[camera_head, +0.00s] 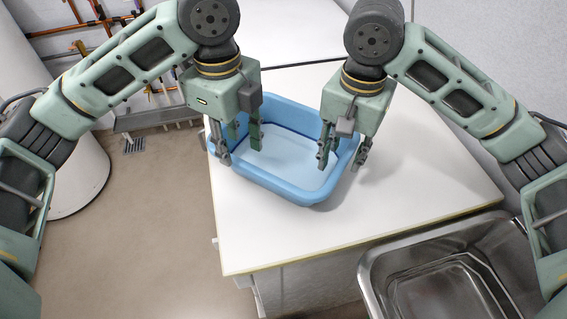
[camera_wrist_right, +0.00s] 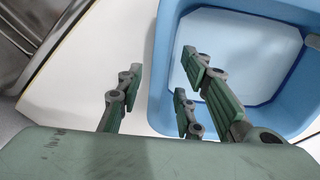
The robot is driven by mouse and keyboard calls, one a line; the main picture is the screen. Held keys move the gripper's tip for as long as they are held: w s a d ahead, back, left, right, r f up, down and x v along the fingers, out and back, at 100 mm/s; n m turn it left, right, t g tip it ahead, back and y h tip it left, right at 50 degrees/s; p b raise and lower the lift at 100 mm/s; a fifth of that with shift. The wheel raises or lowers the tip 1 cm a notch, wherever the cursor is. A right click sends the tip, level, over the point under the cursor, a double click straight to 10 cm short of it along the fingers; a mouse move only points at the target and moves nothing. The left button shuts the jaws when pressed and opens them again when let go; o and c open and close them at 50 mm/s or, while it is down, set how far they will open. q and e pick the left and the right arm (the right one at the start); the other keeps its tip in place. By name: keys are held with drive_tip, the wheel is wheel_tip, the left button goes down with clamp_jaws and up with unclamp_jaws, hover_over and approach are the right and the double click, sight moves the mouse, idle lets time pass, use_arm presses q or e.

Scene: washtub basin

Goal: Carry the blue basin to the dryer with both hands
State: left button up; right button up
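The blue basin (camera_head: 292,190) sits upright on the white countertop (camera_head: 420,190), near its left edge; the inside that shows looks empty. My left gripper (camera_head: 240,154) is over the basin's left side with its fingers apart. One finger is by the left rim and the other over the inside; contact is unclear. My right gripper (camera_head: 342,161) is at the right side, fingers apart. The right wrist view shows the right gripper (camera_wrist_right: 155,95) with one finger outside the basin (camera_wrist_right: 163,75) and the others over its inside, the wall between them. I cannot make out a dryer.
A steel sink (camera_head: 440,280) is set at the counter's front right. A white cylindrical tank (camera_head: 60,120) stands at the left, with copper pipes (camera_head: 75,35) on the wall behind. The floor (camera_head: 150,220) left of the counter is clear. Bare countertop lies in front of the basin.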

drive_tip(key=shift+r, duration=0.15)
use_arm(q)
wheel_tip(320, 180, up, 7)
drive_tip(key=shift+r, duration=0.15)
use_arm(e)
wheel_tip(320, 180, up, 12)
idle(0.4)
use_arm(q)
drive_tip(key=shift+s, duration=0.1)
use_arm(e)
drive_tip(key=shift+f, duration=0.25)
